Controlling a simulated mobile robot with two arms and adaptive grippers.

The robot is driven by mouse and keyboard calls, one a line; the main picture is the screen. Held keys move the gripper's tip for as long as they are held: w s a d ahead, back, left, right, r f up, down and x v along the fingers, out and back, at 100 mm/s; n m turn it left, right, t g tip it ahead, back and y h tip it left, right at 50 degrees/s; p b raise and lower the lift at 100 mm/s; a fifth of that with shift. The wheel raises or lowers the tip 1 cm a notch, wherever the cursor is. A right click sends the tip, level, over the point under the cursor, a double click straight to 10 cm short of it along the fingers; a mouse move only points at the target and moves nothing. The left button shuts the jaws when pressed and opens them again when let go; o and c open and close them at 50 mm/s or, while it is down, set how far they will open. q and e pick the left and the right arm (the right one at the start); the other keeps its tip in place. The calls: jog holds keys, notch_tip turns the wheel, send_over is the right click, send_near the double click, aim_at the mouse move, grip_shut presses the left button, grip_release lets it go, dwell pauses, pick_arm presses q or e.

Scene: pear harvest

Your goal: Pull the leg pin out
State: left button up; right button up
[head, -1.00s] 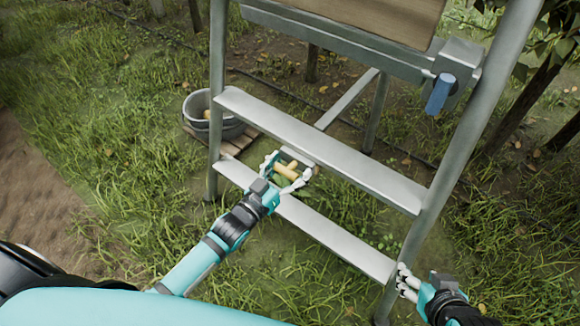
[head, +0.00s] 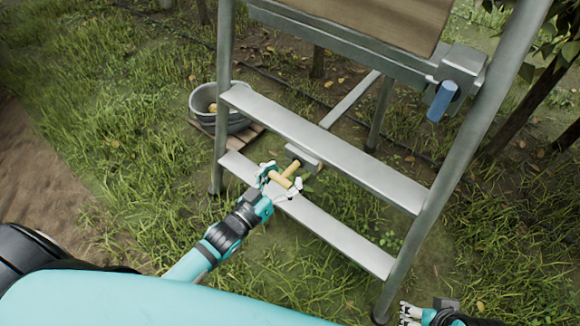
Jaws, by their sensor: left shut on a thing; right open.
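A yellow T-shaped pin (head: 291,168) shows below the middle step of a grey metal ladder stand (head: 320,145). Its crossbar handle is between the fingers of my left gripper (head: 279,182), which is shut on it. The pin's shaft points away from the gripper, up and right toward a grey block (head: 303,155) behind the steps. I cannot tell whether the shaft's far end is still inside the block. My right gripper (head: 408,314) is open and empty at the bottom edge, beside the foot of the stand's right leg.
A grey bucket (head: 203,98) with something yellow inside stands on a wooden pallet (head: 206,127) behind the left leg. A blue handle (head: 443,101) hangs from the stand's upper right. The lower step (head: 345,238) runs close to my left gripper. Grass to the left is open.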

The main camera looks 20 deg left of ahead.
pick_arm(q)
jog(key=o, duration=1.7)
jog(key=shift+s, duration=0.1)
jog(key=shift+o, duration=0.2)
jog(key=shift+s+a, duration=0.1)
jog(key=v, duration=1.1)
jog(key=shift+s, duration=0.4)
jog(key=shift+a, duration=0.1)
